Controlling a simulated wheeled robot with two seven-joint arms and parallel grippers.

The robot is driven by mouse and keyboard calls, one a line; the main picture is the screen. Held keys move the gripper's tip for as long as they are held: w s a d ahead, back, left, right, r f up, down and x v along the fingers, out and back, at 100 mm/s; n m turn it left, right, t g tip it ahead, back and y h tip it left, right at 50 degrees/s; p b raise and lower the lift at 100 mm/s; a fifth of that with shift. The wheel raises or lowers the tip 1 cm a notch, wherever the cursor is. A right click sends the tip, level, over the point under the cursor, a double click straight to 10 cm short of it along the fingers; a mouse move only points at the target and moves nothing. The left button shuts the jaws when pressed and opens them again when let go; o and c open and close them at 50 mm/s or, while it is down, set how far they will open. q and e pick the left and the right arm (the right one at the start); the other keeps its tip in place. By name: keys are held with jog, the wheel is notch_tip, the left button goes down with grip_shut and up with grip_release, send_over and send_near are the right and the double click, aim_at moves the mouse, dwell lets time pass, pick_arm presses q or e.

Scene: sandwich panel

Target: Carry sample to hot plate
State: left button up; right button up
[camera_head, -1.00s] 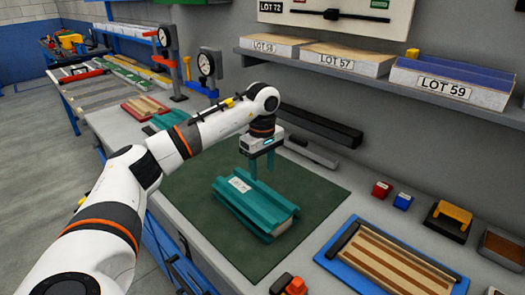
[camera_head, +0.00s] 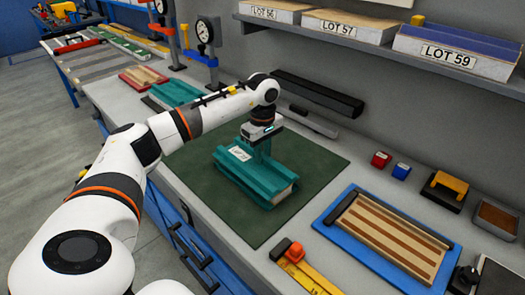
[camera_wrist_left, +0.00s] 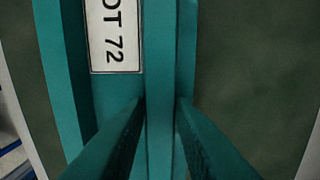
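The sample is a ribbed teal block (camera_head: 240,178) with a white label, lying on the dark green mat (camera_head: 210,220). In the left wrist view its label (camera_wrist_left: 114,35) ends in "OT 72" and a long teal rib runs between the fingers. My left gripper (camera_head: 262,150) points down at the block's back part. In the left wrist view the left gripper's fingers (camera_wrist_left: 160,110) stand on both sides of the rib, with no gap visible at the tips. I cannot make out a hot plate for certain. My right gripper is not in view.
A blue tray (camera_head: 325,231) with a striped wooden panel lies at the right. A yellow and orange tool (camera_head: 310,278) lies at the front edge.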

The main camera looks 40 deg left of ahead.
aim_at(263, 155)
pick_arm(q)
jog(key=shift+o, duration=1.4)
jog(key=c, duration=0.3)
jog(key=shift+r, duration=0.15)
notch_tip(263, 155, up, 10)
jog(key=p, duration=0.8)
jog(key=shift+r, duration=0.2)
jog(key=shift+w+d+p, duration=0.2)
jog(key=shift+d+p, duration=0.5)
jog(key=shift+d, duration=6.5)
